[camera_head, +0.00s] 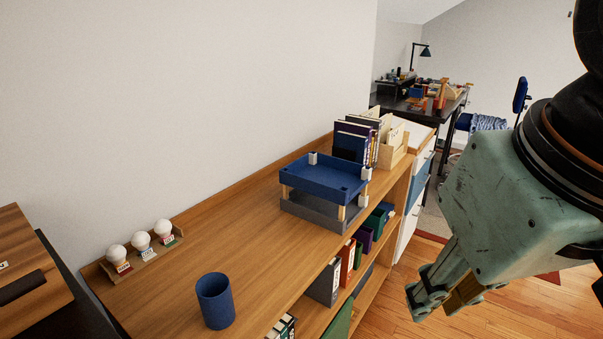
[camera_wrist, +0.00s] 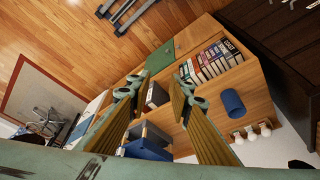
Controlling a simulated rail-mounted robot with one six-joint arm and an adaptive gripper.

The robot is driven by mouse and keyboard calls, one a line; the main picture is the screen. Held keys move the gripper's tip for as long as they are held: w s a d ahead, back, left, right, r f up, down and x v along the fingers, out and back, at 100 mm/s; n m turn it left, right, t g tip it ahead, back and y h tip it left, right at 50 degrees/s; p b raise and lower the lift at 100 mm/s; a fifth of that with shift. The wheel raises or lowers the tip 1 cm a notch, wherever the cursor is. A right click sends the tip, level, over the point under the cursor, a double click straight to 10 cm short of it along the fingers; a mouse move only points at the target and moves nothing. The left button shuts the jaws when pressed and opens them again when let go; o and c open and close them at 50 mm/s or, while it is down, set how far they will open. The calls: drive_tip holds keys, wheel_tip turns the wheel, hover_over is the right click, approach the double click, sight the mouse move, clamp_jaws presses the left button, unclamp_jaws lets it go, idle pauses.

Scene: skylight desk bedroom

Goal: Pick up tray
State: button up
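A two-level desk tray stands on the wooden shelf top in the head view. Its upper tray (camera_head: 322,178) is blue and its lower tray (camera_head: 304,212) is grey, with pale wooden posts between them. In the wrist view, the blue tray (camera_wrist: 147,151) shows at the lower middle, partly cut off by my gripper body, with the grey tray (camera_wrist: 155,133) beside it. My gripper (camera_head: 438,300) is to the right of the shelf, apart from the tray. In the wrist view my gripper (camera_wrist: 157,92) has its two fingers spread with nothing between them.
A blue cup (camera_head: 215,301) stands near the shelf's front edge. A holder with white balls (camera_head: 142,241) is at the left. A wooden file holder (camera_head: 393,150) with folders stands right behind the tray. The shelf top (camera_head: 235,235) is clear left of the tray.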

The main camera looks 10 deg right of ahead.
drive_tip(key=w+a+r+n+g+p, duration=0.15)
drive_tip(key=w+r+p, duration=0.35)
drive_tip(key=w, duration=1)
drive_tip(key=w+a+r+n+g+p, duration=0.1)
drive_tip(key=w+r+n+p, duration=0.35)
drive_tip(key=w, duration=1.05)
drive_tip(key=w+a+f+n+p, duration=0.1)
drive_tip(key=w+f+p, duration=0.2)
drive_tip(key=w, duration=0.6)
drive_tip(key=w+a+f+n+g+p, duration=0.1)
drive_tip(key=w+f+p, duration=0.3)
drive_tip(key=w, duration=0.5)
drive_tip(key=w+a+f+n+p, duration=0.1)
drive_tip(key=w+f+p, duration=0.3)
drive_tip(key=w, duration=0.5)
drive_tip(key=shift+a+p, duration=0.5)
drive_tip(key=shift+a, duration=0.2)
drive_tip(key=shift+g, duration=0.25)
drive_tip(key=shift+w+f, duration=0.1)
drive_tip(key=shift+f, duration=4.15)
